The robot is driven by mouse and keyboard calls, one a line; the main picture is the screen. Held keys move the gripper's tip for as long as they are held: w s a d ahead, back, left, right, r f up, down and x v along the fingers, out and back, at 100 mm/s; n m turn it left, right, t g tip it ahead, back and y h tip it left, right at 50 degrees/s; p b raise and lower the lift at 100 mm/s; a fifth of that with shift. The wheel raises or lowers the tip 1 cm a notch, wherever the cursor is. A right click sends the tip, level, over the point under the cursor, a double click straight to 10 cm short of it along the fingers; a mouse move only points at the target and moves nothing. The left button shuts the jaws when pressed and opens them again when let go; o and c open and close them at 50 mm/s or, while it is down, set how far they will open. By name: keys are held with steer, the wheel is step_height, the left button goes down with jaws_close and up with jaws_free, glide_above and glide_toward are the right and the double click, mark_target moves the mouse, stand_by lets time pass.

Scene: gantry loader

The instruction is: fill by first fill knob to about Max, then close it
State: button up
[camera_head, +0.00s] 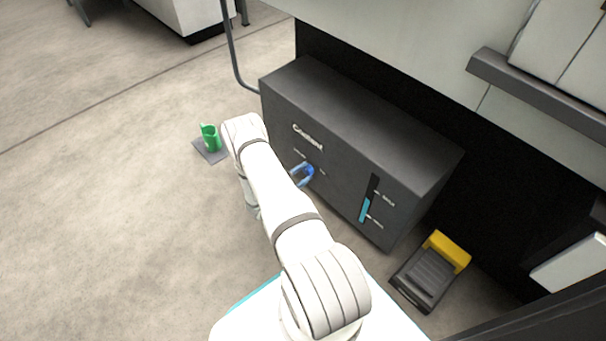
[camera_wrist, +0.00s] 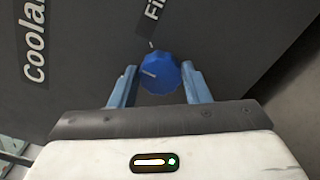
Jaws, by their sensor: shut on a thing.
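The dark grey coolant tank (camera_head: 340,130) stands on the floor against the machine. Its blue fill knob (camera_wrist: 160,73) is on the front face, below a label of which "Fi" shows in the wrist view. My gripper (camera_wrist: 158,82) has a blue finger on each side of the knob and is shut on it. In the head view my gripper (camera_head: 303,174) is at the tank front, partly hidden by my arm. The level gauge (camera_head: 369,199) is a dark vertical slot with a cyan column reaching about halfway up, below the upper mark.
A green cup-like object (camera_head: 210,137) stands on a grey plate on the floor left of my arm. A pedal with a yellow cover (camera_head: 447,250) lies right of the tank. A grey hose (camera_head: 234,62) runs behind the tank.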

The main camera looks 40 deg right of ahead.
steer(key=shift+f+m, duration=0.1)
steer(key=shift+m, duration=1.8)
steer(key=o, duration=1)
steer(key=shift+a, duration=0.1)
steer(key=a+p, duration=0.2)
steer(key=a, duration=0.5)
steer(key=shift+s+a, duration=0.35)
